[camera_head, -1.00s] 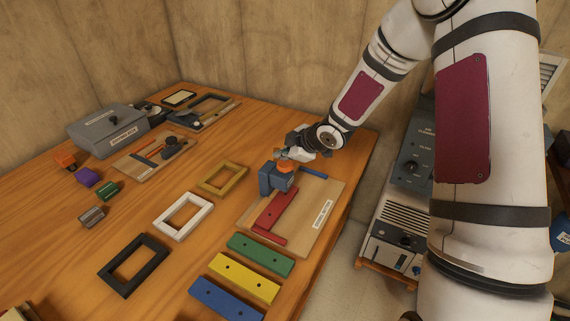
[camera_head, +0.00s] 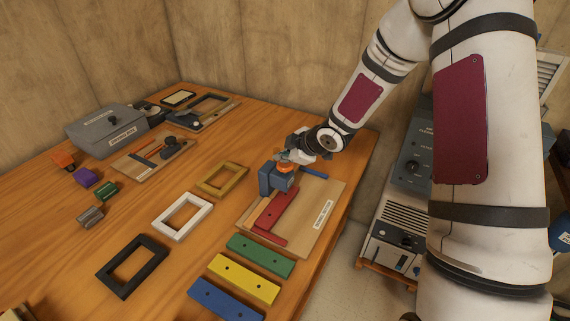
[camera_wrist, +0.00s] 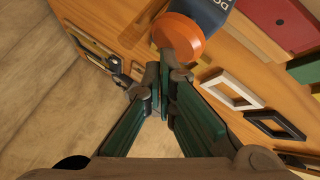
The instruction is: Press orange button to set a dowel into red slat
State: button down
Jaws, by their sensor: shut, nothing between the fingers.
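The orange button (camera_wrist: 180,36) is a round cap on top of a dark blue-grey dowel setter, which shows in the head view (camera_head: 274,179). The red slat (camera_head: 278,214) lies on a light wooden board (camera_head: 308,235), with one end against the setter; it also shows at the upper right of the wrist view (camera_wrist: 278,22). My gripper (camera_wrist: 168,70) is shut and empty, its fingertips at the near rim of the button. In the head view, my gripper (camera_head: 296,157) is at the button's top; firm contact cannot be made out. The dowel is hidden.
Green (camera_head: 260,255), yellow (camera_head: 243,279) and blue (camera_head: 226,299) slats lie in front of the board. Ochre (camera_head: 222,178), white (camera_head: 183,216) and black (camera_head: 132,266) frames lie to the left. A grey box (camera_head: 108,130) stands behind. The table's right edge is close.

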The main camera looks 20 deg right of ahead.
aim_at(284, 165)
jog(key=shift+f+b, duration=0.75)
jog(key=shift+f, duration=0.2)
dwell(0.7)
jog(key=shift+r, duration=0.1)
jog(key=shift+r+p, duration=1.3)
jog(key=shift+p, duration=0.1)
notch_tip(284, 165, up, 5)
jog(key=p, duration=0.5)
dwell(0.5)
